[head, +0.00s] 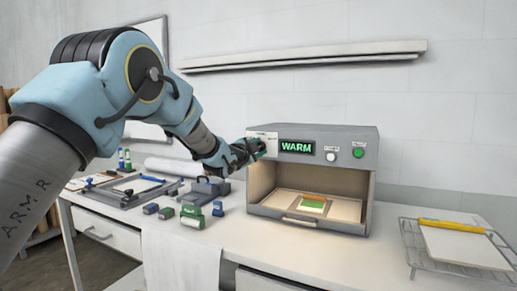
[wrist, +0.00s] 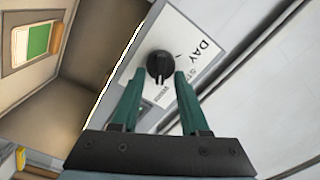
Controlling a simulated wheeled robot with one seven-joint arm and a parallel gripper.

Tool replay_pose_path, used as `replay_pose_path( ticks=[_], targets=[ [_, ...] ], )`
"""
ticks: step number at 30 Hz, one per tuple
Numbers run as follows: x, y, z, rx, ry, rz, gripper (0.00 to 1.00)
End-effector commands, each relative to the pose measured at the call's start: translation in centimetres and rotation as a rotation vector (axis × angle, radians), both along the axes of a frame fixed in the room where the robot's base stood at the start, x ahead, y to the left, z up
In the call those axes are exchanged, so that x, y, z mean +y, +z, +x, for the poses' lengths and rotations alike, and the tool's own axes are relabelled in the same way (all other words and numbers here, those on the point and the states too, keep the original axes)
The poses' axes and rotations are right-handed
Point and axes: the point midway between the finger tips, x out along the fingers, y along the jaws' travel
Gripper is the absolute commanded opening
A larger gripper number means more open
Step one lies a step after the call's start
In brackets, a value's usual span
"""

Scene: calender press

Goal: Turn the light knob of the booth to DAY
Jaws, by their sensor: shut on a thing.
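The grey booth (head: 345,134) stands on the bench in the head view, and its display (head: 297,147) reads WARM in green. The black light knob (wrist: 160,64) sits on a white label plate (wrist: 190,55) in the wrist view. DAY is printed on the plate to the right of the knob; the other words are small or partly covered. My gripper (wrist: 160,75) has its two green fingers on either side of the knob and is shut on it. In the head view my gripper (head: 258,148) is at the booth's upper left front and hides the knob.
A white knob or button (head: 331,155) and a green button (head: 358,152) are right of the display.

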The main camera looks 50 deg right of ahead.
Motion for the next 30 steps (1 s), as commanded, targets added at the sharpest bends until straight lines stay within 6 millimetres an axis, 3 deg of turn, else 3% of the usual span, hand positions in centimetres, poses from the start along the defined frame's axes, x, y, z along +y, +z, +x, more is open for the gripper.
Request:
replay_pose_path(
  ticks=[3, 17, 30],
  targets=[
    [0.01, -0.05, -0.01, 0.000, 0.000, 0.001, 0.00],
    [0.06, -0.23, 0.12, 0.075, 0.001, -0.020, 0.00],
    [0.15, -0.09, 0.42, 0.427, 0.002, -0.113, 0.00]
  ],
)
